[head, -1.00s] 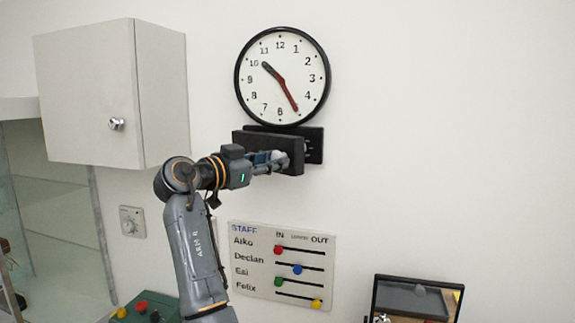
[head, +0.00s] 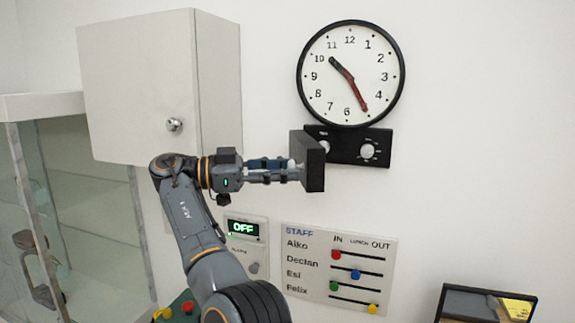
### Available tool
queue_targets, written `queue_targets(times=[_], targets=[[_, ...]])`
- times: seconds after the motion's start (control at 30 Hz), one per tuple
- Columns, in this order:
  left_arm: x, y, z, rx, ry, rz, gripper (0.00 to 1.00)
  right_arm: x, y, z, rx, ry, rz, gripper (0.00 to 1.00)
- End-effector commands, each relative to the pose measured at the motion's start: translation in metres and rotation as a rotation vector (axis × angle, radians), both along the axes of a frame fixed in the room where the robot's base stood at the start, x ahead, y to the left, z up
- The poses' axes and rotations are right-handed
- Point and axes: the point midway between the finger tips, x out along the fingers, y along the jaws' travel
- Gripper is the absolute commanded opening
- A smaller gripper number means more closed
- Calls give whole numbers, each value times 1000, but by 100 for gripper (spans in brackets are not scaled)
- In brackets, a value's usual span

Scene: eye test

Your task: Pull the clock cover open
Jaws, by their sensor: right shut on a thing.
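The round black-rimmed wall clock (head: 350,73) hangs above a black panel (head: 345,158) with pale knobs. The black clock cover (head: 315,168) stands out from the left part of this panel, swung open, so a knob (head: 368,151) at the right is bare. A second knob at the left is partly hidden behind the cover. My right gripper (head: 297,170) is at the cover's left side, shut on it, with a pale bit showing between the fingers; the exact grip is hard to see. My left gripper is not in view.
Below are a display reading OFF (head: 244,229), a staff slider board (head: 338,268) and a dark-framed box (head: 487,306). The wall right of the clock is free.

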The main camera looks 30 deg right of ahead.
Motion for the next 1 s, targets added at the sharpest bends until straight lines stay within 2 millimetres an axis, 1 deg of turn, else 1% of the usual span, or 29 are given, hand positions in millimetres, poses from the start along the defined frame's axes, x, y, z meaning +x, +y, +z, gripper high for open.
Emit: queue_targets(times=[0.57, 0.6, 0.67, 0.7, 0.73, 1.0], targets=[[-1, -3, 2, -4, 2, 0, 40, 0, 3, 1, -1, -2, -18, 0], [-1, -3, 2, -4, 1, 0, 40, 0, 3, 1, -1, -2, -18, 32], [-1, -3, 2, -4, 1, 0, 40, 0, 3, 1, -1, -2, -18, 45], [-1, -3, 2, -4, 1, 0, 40, 0, 3, 1, -1, -2, -18, 53], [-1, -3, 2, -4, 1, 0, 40, 0, 3, 1, -1, -2, -18, 54], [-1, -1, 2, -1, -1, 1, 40, 0, 3, 0, 0, 0, -19, 54]])
